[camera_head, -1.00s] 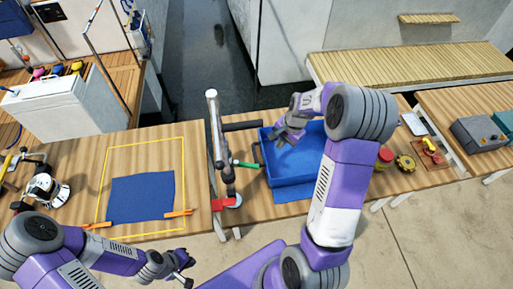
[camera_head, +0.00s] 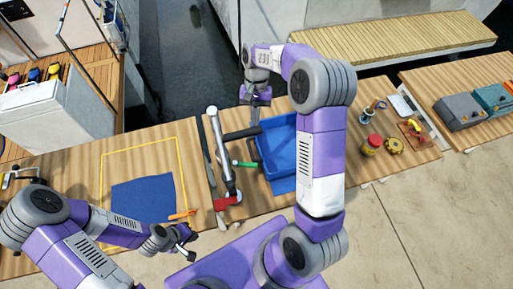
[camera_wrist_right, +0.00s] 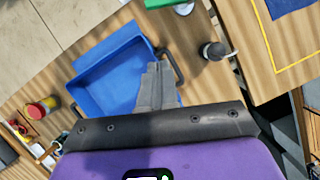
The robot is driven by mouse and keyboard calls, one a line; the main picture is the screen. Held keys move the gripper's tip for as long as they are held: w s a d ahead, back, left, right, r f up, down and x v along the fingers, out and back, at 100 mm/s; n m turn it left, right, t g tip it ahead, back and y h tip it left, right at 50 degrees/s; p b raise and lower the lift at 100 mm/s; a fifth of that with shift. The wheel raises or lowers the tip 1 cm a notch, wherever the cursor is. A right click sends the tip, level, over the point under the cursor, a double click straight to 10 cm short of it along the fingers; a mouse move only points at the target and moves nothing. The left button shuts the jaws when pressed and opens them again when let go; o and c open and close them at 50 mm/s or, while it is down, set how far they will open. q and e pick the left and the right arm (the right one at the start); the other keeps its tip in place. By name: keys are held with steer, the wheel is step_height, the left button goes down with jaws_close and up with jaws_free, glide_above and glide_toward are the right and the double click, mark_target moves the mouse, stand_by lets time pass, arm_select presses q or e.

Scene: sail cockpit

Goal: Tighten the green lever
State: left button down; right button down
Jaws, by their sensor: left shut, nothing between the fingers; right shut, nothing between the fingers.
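The green lever (camera_head: 245,164) sticks out to the right from a silver post (camera_head: 222,150) on the wooden table in the head view. A red lever (camera_head: 228,202) sits at the post's foot. My right gripper (camera_head: 257,114) is shut and empty, pointing down beyond the far edge of the blue tray, further back than the green lever and apart from it. Its closed fingers (camera_wrist_right: 155,70) show over the tray's edge in the right wrist view. A green piece (camera_wrist_right: 185,8) is cut off at that view's top edge. My left gripper (camera_head: 189,250) is shut and empty at the table's front side.
The blue tray (camera_head: 296,165) stands right of the post, with a black bar (camera_head: 242,132) from the post close to its far left corner. A blue cloth (camera_head: 145,197) and orange clip lie left.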

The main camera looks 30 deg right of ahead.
mark_target(245, 164)
steer(key=shift+s, duration=0.15)
steer(key=s+a+f+p, duration=0.1)
steer(key=s+a+f, duration=0.3)
steer(key=f, duration=0.5)
steer(key=shift+s+a+p, duration=0.15)
steer(key=shift+s+p, duration=0.15)
steer(key=shift+s, duration=0.9)
steer(key=shift+f, duration=0.1)
steer(key=shift+a, duration=0.1)
